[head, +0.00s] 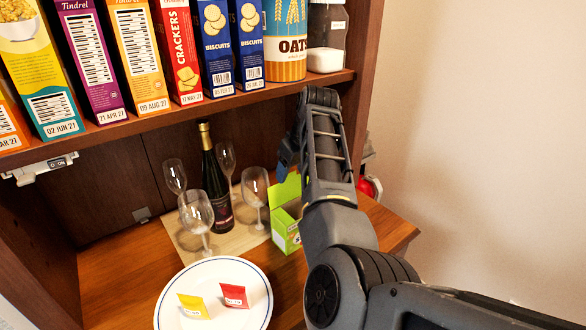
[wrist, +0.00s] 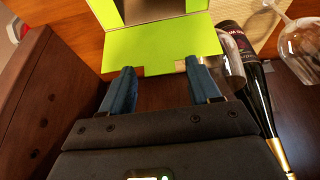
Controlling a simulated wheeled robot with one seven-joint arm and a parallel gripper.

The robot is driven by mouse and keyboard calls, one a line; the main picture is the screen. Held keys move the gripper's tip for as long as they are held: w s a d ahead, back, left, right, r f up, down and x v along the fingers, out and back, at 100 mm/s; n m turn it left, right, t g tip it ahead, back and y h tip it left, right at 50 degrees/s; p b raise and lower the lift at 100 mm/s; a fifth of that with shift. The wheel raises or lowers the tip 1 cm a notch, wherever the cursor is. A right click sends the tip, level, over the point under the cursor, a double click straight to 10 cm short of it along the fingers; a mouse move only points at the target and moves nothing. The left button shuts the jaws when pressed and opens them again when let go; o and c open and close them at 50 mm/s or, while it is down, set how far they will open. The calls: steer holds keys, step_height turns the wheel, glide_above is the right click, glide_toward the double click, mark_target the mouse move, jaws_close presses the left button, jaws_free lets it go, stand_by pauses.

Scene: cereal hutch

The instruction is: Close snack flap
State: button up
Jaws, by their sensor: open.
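The snack box is a small green carton (head: 288,235) on the counter inside the hutch, partly hidden behind my arm. Its bright green flap (head: 286,191) stands up, open, at the back of the carton. In the wrist view the flap (wrist: 160,45) spreads from the box opening toward my gripper. My gripper (wrist: 160,75) is open, its two blue fingers apart, with the tips overlapping the flap's near edge in the picture. I cannot tell whether they touch it. In the head view one blue finger (head: 287,158) shows just above the flap; the other is hidden.
A dark bottle (head: 216,185) and several wine glasses (head: 197,211) stand left of the box. A white plate (head: 175,283) with a yellow packet (head: 193,305) and a red packet (head: 234,295) lies in front. A shelf (head: 200,109) with cereal and snack boxes is overhead.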

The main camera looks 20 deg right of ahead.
steer(key=shift+c, duration=0.4)
jaws_close()
